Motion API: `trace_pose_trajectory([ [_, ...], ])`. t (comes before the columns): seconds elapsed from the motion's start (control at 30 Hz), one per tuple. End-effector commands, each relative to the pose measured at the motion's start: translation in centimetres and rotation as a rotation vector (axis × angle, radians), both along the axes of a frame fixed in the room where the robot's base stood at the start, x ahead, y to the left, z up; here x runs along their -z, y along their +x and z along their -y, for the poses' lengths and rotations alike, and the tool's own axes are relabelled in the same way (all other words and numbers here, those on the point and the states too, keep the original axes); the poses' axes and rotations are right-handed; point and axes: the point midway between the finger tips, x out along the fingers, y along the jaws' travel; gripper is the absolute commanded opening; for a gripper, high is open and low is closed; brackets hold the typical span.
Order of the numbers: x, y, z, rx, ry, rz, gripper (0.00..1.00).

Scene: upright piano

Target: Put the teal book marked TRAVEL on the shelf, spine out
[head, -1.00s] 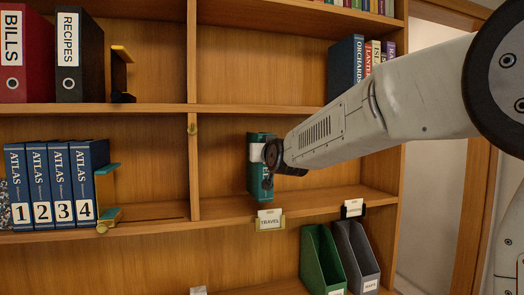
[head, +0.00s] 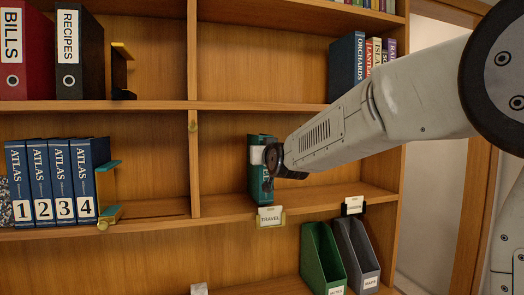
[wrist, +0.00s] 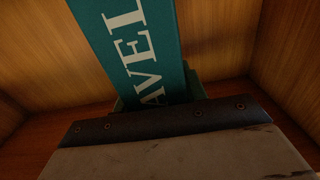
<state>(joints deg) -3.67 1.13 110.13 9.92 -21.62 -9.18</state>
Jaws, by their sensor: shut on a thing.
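The teal book (head: 259,172) stands upright in the middle-right compartment of the shelf (head: 330,196), above the card reading TRAVEL (head: 270,214). Its spine faces out toward me, partly hidden by my gripper. In the wrist view the teal spine (wrist: 130,40) shows large white letters, AVEL. My gripper (head: 271,172) is at the book's right front and shut on it; its fingertips are mostly hidden. The book's lower end is close to the shelf board; I cannot tell whether it touches.
A wooden divider (head: 193,160) stands left of the book, with the blue ATLAS volumes (head: 55,180) beyond it. A second card (head: 353,205) is on the shelf edge at right. Green (head: 322,260) and grey (head: 357,255) file holders stand below. The compartment is otherwise clear.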

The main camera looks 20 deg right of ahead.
Motion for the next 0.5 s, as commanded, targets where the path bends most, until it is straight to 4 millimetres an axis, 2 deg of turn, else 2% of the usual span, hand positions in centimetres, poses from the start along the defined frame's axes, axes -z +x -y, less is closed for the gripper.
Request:
trace_pose_trajectory([
  [0.47,0.79,-0.01,0.00,0.000,0.000,0.002,0.00],
  [0.5,0.79,-0.01,0.00,0.000,0.000,0.002,0.47],
])
